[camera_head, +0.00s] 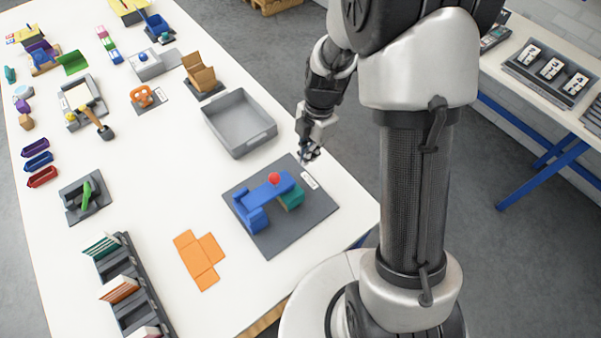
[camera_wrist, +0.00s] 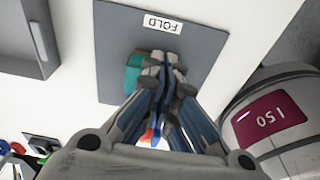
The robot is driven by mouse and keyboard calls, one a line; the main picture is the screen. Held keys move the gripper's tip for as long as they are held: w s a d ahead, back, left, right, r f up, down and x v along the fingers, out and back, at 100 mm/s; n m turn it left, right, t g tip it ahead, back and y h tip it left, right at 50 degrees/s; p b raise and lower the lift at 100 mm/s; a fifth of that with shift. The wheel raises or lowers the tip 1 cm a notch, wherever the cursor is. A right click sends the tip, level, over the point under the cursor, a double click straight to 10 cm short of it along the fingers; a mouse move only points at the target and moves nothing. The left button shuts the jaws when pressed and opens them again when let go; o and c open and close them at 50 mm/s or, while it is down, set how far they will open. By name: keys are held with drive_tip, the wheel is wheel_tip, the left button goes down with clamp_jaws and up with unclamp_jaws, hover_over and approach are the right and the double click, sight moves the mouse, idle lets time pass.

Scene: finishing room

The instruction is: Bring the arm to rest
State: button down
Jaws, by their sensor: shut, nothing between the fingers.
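My gripper (camera_head: 309,153) hangs above the far right corner of a dark grey mat on the white table. It is shut and empty. In the wrist view my gripper (camera_wrist: 166,66) points toward the same mat (camera_wrist: 113,28), which carries a label reading FOLD. On the mat (camera_head: 280,239) stand a blue piece (camera_head: 253,216) with a long arm, a teal block (camera_head: 293,199) and a red knob (camera_head: 274,178). In the wrist view the gripper hides most of these pieces; part of the teal block (camera_wrist: 132,72) shows. My arm reaches down at the table's right side.
An empty grey tray (camera_head: 239,123) stands just left of my gripper. A flat orange cutout (camera_head: 200,258) and a dark rack (camera_head: 133,284) lie nearer the front. Several small items fill the table's far left. A second table (camera_head: 537,100) stands at the right, across open floor.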

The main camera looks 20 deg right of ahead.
idle(0.4)
drive_tip(key=s+r+m+t+b, duration=0.3)
drive_tip(key=s+r+m, duration=0.4)
drive_tip(key=r+m, duration=0.45)
drive_tip(key=s+r+m+t+h+b, duration=0.1)
drive_tip(key=s+r+m, duration=0.4)
drive_tip(key=s+m, duration=0.6)
drive_tip(key=shift+s+r+t+h+b, duration=0.15)
drive_tip(key=shift+s+t+h+b, duration=0.15)
drive_tip(key=shift+s+t+b, duration=0.65)
drive_tip(key=shift+w+a+g, duration=0.1)
drive_tip(key=shift+a+g, duration=0.1)
drive_tip(key=shift+g, duration=0.05)
